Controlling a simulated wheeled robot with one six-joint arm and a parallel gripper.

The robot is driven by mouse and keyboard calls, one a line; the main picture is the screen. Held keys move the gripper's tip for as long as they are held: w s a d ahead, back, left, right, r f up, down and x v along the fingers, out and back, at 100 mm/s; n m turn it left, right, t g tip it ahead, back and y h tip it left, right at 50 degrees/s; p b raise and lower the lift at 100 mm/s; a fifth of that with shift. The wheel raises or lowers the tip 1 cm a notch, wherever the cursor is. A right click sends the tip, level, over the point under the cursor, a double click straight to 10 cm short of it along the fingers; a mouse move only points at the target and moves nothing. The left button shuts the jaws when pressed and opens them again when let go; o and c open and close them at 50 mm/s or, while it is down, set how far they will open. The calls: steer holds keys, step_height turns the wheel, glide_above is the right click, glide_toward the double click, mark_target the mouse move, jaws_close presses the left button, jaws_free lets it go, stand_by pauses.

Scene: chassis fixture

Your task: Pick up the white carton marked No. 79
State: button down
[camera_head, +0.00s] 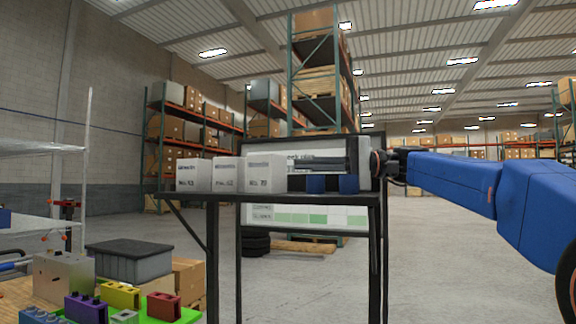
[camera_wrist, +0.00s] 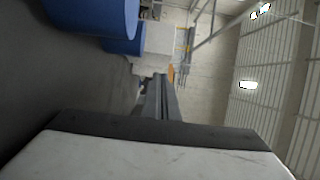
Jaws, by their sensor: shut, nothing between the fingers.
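The white carton marked No. 79 (camera_head: 266,173) stands upright on a dark stand (camera_head: 290,198), the rightmost of three similar cartons in a row. In the wrist view a pale carton (camera_wrist: 158,42) shows just beyond the fingertips; its marking cannot be read there. My gripper (camera_head: 298,163) reaches in from the right, level, with its fingers shut and empty. The tips lie close to the right of the No. 79 carton; I cannot tell whether they touch it. The fingers also show in the wrist view (camera_wrist: 161,80).
Two more white cartons, No. 62 (camera_head: 226,174) and one at the far left (camera_head: 189,174), share the stand. Two blue objects (camera_head: 315,184) (camera_head: 348,185) sit below my fingers. A board (camera_head: 310,216) stands behind. A bench with coloured parts and a grey bin (camera_head: 130,262) is lower left.

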mark_target(285, 163)
steer(key=shift+a, duration=2.35)
steer(key=shift+s, duration=0.2)
steer(key=shift+s+a, duration=0.25)
steer(key=shift+s, duration=0.65)
steer(key=shift+s+a, duration=0.2)
steer(key=shift+s, duration=0.7)
steer(key=shift+w+d, duration=0.1)
steer(key=shift+d, duration=0.05)
